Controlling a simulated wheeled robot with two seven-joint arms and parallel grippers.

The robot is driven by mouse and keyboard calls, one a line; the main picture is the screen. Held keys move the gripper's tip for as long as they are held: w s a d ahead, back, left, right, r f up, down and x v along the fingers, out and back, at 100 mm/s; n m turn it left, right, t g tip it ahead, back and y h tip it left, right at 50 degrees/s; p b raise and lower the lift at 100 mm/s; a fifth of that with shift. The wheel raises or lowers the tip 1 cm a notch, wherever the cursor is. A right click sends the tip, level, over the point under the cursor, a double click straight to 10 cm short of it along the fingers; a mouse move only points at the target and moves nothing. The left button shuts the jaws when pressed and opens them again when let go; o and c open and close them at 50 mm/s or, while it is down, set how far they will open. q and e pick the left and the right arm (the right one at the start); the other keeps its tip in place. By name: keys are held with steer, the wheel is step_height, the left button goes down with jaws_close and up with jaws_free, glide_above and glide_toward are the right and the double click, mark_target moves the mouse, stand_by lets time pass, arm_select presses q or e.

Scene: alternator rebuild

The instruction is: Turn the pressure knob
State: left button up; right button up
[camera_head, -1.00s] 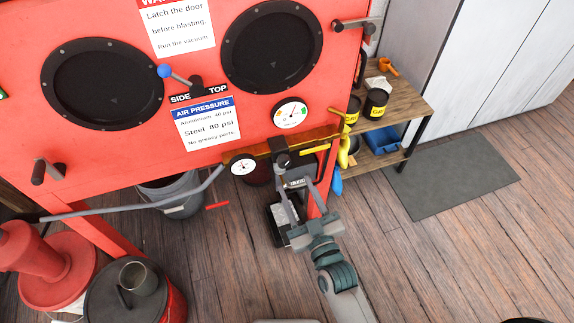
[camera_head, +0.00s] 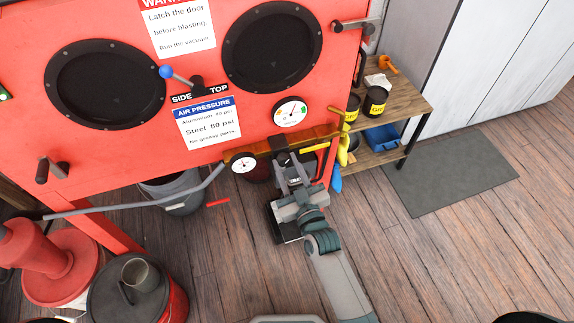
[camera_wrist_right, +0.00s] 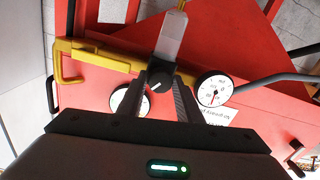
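The black pressure knob (camera_head: 281,145) sits under the lower front edge of the red cabinet, beside a small white gauge (camera_head: 243,163). In the right wrist view the knob (camera_wrist_right: 160,80) has a white pointer mark and lies between my right gripper's two fingers. My right gripper (camera_head: 288,164) reaches up to the knob from below, with its fingers spread on either side. Whether the fingers touch the knob is not clear. The gauge (camera_wrist_right: 213,90) also shows right of the fingers in the wrist view. My left gripper is not in view.
A yellow handle (camera_head: 322,147) and the cabinet's lower edge are close to my right gripper. A grey tube (camera_head: 140,207) runs to the left. A wooden shelf (camera_head: 405,97) stands at right.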

steer(key=c, duration=0.5)
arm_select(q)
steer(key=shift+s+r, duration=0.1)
arm_select(e)
steer(key=shift+m, duration=0.9)
steer(key=shift+m+p, duration=0.4)
steer(key=shift+m, duration=0.7)
steer(key=m, duration=0.3)
steer(key=shift+m, duration=1.4)
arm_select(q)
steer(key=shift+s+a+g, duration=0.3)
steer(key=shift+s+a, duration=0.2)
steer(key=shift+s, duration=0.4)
arm_select(e)
steer(key=shift+m, duration=0.7)
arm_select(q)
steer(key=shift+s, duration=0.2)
